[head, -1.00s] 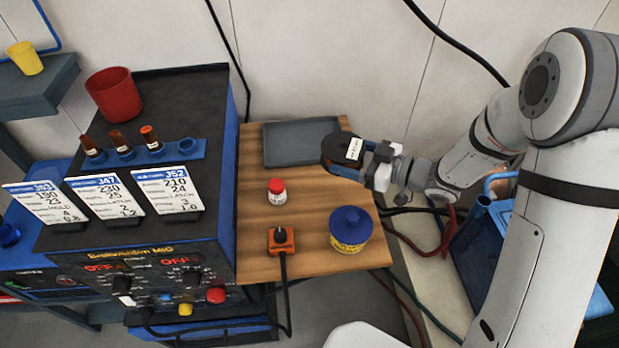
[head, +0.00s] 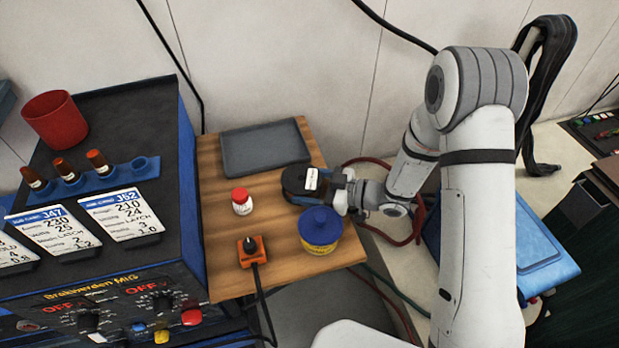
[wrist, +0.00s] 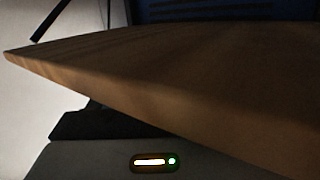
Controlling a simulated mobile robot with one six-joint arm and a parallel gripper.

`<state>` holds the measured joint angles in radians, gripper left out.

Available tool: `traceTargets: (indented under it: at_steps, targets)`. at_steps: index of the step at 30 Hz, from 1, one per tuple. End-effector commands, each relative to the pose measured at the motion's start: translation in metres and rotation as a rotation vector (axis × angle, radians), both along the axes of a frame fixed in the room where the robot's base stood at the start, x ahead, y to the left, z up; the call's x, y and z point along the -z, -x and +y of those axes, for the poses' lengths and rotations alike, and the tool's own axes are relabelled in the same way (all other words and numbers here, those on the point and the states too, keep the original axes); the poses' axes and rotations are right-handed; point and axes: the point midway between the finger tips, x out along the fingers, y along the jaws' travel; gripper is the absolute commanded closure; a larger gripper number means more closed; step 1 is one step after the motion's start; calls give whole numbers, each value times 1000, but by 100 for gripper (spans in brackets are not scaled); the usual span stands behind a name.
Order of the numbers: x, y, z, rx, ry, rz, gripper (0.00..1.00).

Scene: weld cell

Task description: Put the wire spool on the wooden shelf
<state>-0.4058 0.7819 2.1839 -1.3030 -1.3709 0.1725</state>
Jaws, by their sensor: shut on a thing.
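The wire spool (head: 296,181) is a dark disc with a white label and a blue part at its side, seen in the head view. My gripper (head: 333,187) is shut on its right side, coming in from the right. The spool is over the right part of the wooden shelf (head: 222,185), between the grey tray and the blue-lidded tub. I cannot tell whether it touches the wood. The wrist view shows the shelf's wooden surface and edge (wrist: 190,80) close up, but no spool or fingers.
A grey tray (head: 266,147) lies at the back of the shelf. A red-capped bottle (head: 242,203), an orange box with a knob and cable (head: 252,251) and a blue-lidded tub (head: 321,232) stand on it. The welding machine (head: 105,200) rises at left. Bare wood shows between them.

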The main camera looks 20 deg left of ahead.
Motion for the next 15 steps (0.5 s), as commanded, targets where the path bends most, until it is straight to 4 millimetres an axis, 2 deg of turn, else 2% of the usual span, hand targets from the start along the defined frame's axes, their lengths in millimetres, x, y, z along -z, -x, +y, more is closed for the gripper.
traceTargets:
  at_steps: [10,11,15]
  targets:
    - [2,0,1,0,-5,-2,87]
    - [3,0,0,-1,-1,-1,26]
    - [2,0,1,-1,-1,-1,14]
